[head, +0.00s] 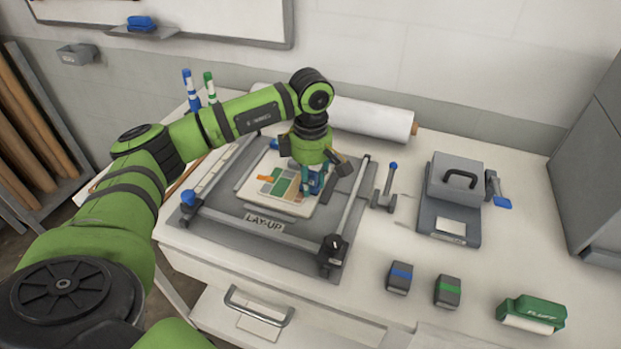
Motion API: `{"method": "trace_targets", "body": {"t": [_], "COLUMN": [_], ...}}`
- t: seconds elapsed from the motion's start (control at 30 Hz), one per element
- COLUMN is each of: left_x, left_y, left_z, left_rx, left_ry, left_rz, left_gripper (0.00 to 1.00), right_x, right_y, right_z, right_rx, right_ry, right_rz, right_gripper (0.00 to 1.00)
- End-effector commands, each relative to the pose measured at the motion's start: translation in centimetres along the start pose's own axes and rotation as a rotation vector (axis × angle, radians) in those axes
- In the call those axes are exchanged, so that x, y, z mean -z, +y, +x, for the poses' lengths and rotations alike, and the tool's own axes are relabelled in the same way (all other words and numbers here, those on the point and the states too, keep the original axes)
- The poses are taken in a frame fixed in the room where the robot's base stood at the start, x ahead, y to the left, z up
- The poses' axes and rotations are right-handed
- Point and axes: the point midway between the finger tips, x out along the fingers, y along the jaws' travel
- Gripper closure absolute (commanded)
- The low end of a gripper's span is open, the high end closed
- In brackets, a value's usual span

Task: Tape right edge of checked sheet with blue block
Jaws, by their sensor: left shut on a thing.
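The checked sheet (283,184), with green, orange and pale patches, lies on a cream board (280,208) on the grey lay-up plate (225,212). My left gripper (314,178) points down over the sheet's right side. It is shut on a small teal-blue block (316,182), partly hidden by the fingers. The block is at the sheet's right edge; I cannot tell whether it touches the sheet. My right gripper is not in view.
A frame with rails (350,210) surrounds the plate. A lever with a blue knob (388,185) and a grey press (455,190) stand to the right. A white roll (370,118) lies behind.

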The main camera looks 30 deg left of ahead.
Motion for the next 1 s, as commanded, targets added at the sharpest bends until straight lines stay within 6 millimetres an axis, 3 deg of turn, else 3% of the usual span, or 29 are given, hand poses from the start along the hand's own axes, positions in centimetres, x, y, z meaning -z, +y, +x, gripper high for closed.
{"method": "trace_targets", "body": {"t": [0.27,1.0], "left_x": [0.0,0.0], "left_y": [-0.1,0.0], "left_z": [-0.6,-6.7], "left_rx": [0.002,0.0], "left_ry": [0.001,0.0], "left_rz": [0.0,0.0], "left_gripper": [0.94,0.94], "right_x": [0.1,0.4], "right_y": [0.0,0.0], "right_z": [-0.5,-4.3], "right_rx": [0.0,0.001], "right_ry": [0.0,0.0], "right_rz": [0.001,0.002], "right_gripper": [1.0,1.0]}}
